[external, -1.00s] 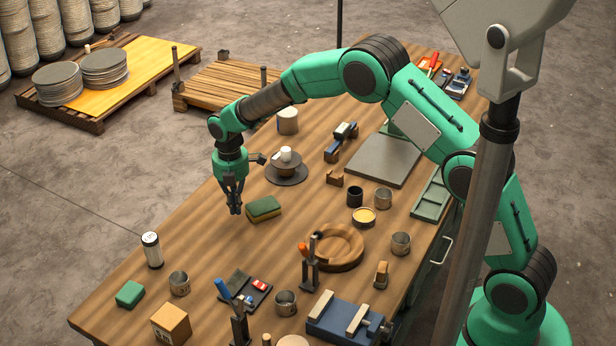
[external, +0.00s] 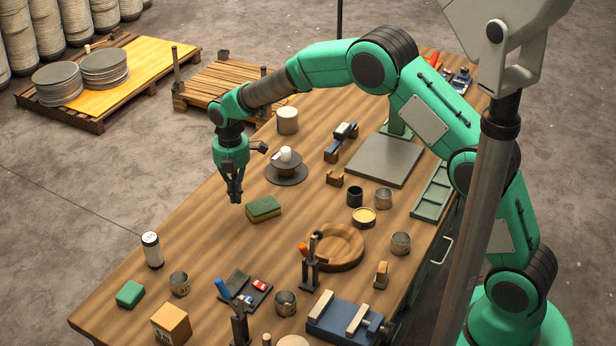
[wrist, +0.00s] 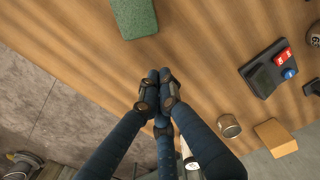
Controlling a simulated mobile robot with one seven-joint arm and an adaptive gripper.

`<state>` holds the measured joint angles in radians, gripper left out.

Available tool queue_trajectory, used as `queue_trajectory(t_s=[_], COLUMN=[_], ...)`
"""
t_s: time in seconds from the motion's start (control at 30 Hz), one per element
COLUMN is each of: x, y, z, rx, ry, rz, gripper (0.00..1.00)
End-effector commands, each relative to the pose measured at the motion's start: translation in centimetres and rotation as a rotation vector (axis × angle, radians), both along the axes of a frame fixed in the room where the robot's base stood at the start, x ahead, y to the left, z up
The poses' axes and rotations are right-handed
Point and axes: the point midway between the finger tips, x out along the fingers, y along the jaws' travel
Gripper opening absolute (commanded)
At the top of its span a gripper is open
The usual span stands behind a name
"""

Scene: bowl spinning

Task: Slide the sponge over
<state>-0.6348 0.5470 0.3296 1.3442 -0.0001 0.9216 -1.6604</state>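The sponge (external: 263,209), green on top with a yellow layer below, lies flat on the wooden table in the external view. In the wrist view its green top (wrist: 134,17) is cut off by the upper edge. My gripper (external: 236,200) points down above the table, just left of the sponge and apart from it. In the wrist view the fingertips (wrist: 160,78) are together with nothing visible between them. A smaller green block (external: 130,295) lies near the table's front left edge.
A white canister (external: 152,250) stands near the left edge. Bare table (external: 205,245) lies in front of the sponge.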

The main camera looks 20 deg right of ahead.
Motion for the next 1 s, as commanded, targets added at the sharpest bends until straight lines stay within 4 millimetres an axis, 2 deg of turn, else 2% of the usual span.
queue_trajectory(t_s=[0.27, 1.0], x=[-0.6, -3.8], y=[-2.0, -9.7], z=[0.3, 0.8], rx=[0.0, -0.001], ry=[-0.001, -0.001], rz=[-0.31, -1.555], gripper=[0.0, 0.0])
